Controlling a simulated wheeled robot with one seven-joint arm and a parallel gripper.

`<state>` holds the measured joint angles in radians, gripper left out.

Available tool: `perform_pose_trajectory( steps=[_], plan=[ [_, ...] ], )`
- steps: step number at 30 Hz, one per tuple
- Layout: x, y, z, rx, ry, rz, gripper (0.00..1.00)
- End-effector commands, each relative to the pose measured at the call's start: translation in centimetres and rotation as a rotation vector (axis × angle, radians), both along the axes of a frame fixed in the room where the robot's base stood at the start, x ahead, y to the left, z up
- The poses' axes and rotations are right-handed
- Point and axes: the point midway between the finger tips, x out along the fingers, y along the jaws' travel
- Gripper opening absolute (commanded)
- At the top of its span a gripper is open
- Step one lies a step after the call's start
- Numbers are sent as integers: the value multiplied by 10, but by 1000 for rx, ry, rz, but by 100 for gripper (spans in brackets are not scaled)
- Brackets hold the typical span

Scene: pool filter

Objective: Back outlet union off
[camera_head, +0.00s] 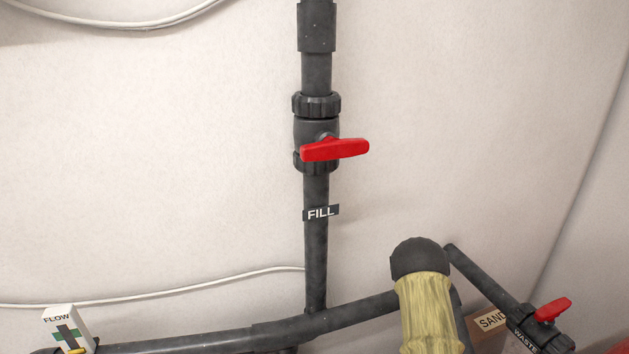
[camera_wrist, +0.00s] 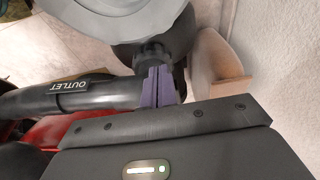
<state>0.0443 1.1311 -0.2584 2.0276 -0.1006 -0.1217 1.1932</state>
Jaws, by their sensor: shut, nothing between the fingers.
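In the wrist view, my gripper (camera_wrist: 163,88) shows as two purple fingers held together, with nothing between them. A black pipe (camera_wrist: 110,97) with an OUTLET label (camera_wrist: 68,87) comes in from the left and passes close to the fingers. A dark ringed fitting (camera_wrist: 153,53) sits just beyond the fingertips, under a large grey rounded body (camera_wrist: 125,18). It may be the outlet union, but the fingers partly hide it. I cannot tell whether the fingers touch it. My gripper is not in the head view.
In the head view, the FILL pipe (camera_head: 316,255) has a valve with a red handle (camera_head: 335,149) turned crosswise. A yellow sleeve (camera_head: 428,315) under a black elbow stands at lower right. Nearby are a WASTE pipe with a red handle (camera_head: 553,309) and a SAND sign (camera_head: 490,321).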

Motion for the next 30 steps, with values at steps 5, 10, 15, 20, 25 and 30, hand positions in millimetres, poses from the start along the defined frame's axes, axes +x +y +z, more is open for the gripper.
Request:
perform_pose_trajectory(
  steps=[5, 10, 15, 20, 25, 30],
  plan=[
    [0, 0, -7, 0, 0, 0, 0],
    [0, 0, -24, 0, 0, 1, 0],
    [0, 0, -45, -1, 0, 1, 0],
    [0, 0, -62, 0, 1, 0, 0],
    [0, 0, -70, 0, 0, 0, 0],
    [0, 0, -70, 0, 0, 0, 0]
  ],
)
